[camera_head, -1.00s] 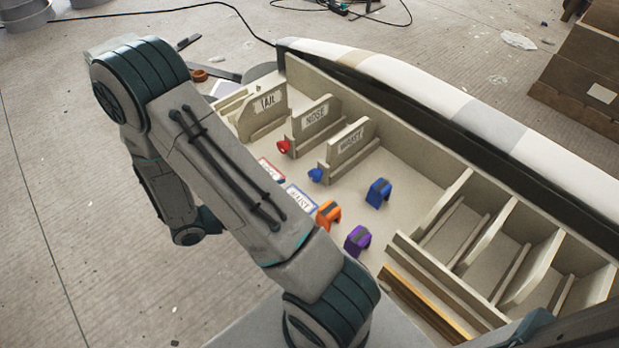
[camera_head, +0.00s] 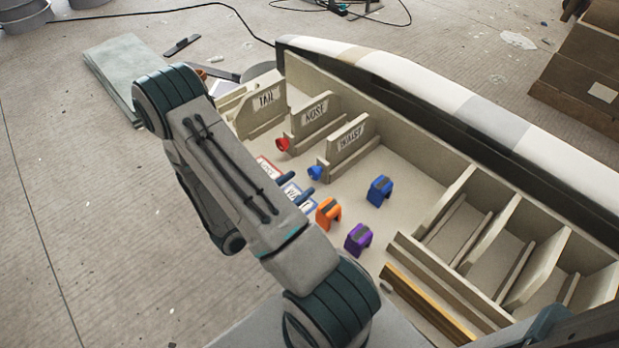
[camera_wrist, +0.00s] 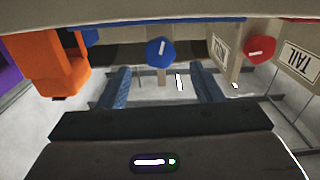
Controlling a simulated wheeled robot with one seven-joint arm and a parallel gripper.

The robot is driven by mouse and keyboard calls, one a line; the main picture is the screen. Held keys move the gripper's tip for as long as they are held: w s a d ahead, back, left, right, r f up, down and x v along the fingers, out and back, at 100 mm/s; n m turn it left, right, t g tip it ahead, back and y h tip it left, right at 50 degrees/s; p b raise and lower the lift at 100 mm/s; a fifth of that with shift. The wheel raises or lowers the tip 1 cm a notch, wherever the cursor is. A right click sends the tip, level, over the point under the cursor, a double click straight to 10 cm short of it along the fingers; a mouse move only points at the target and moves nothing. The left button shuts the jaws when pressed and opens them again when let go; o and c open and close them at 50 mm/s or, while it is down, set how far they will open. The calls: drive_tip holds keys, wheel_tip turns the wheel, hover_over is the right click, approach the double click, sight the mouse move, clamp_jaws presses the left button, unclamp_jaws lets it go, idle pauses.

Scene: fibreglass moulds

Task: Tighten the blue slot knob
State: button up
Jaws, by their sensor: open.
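The blue slot knob (camera_head: 316,173) sits at the near end of the slot with the WAIST plate (camera_head: 350,139). In the wrist view the blue knob (camera_wrist: 160,52) faces me, with a pale, nearly upright mark on its face. My gripper (camera_head: 296,186) is open and empty, its blue fingers pointing towards the blue knob. In the wrist view its fingertips (camera_wrist: 163,86) lie to the left and right of the knob's line, with the knob between and beyond them. I see no contact. A red knob (camera_head: 282,144) sits at the NOSE slot; it also shows in the wrist view (camera_wrist: 260,50).
An orange clip-shaped block (camera_head: 328,213), a purple one (camera_head: 358,238) and a blue one (camera_head: 380,190) stand on the tray floor near my gripper. Red- and blue-edged cards lie beneath the fingers. Empty compartments (camera_head: 500,250) are at right. A long pale mould (camera_head: 430,85) runs behind.

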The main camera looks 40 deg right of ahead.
sight(312, 174)
drive_tip(key=d, duration=0.5)
drive_tip(key=shift+w+b, duration=0.2)
drive_tip(key=shift+b, duration=0.2)
drive_tip(key=c, duration=1)
